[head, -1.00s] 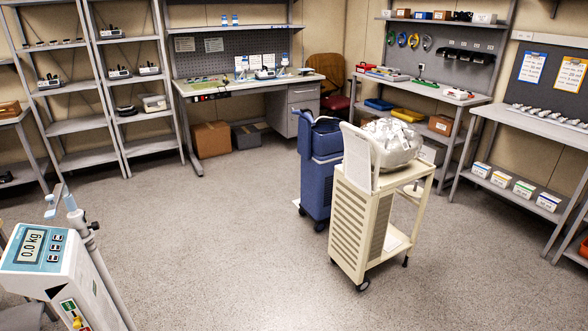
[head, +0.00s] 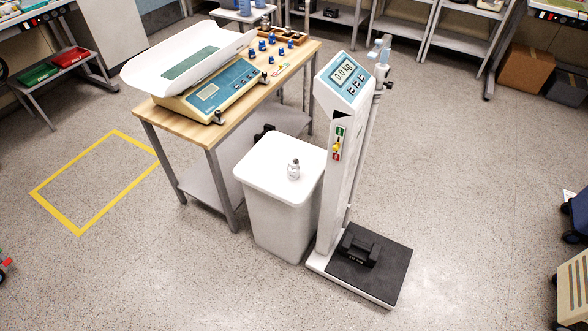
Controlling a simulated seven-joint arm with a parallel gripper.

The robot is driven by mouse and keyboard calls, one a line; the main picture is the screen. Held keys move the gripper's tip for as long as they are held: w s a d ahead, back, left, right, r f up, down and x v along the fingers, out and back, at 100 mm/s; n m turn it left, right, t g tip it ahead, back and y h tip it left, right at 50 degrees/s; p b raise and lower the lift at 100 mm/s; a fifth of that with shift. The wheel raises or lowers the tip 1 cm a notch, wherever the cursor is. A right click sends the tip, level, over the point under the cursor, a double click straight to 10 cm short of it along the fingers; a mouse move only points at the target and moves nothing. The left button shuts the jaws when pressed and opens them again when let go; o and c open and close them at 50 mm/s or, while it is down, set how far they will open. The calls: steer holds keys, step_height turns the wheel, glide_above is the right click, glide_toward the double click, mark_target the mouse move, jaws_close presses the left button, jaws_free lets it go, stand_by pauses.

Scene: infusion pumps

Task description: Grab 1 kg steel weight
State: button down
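A small silvery knobbed object (head: 293,169), which looks like the steel weight, stands upright on the flat white lid of a bin (head: 275,215). Any marking on it is too small to read. A black block weight with a handle (head: 359,249) rests on the dark platform (head: 392,262) of the floor scale. The scale's display (head: 345,72) reads 0.0 kg. My gripper is not in view.
Left of the bin, a wooden-topped table (head: 150,113) carries a baby scale with a white tray (head: 150,72) and several blue-knobbed weights. The scale column (head: 338,180) rises close to the bin's right side. Open floor lies in front and inside the yellow floor outline (head: 80,233).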

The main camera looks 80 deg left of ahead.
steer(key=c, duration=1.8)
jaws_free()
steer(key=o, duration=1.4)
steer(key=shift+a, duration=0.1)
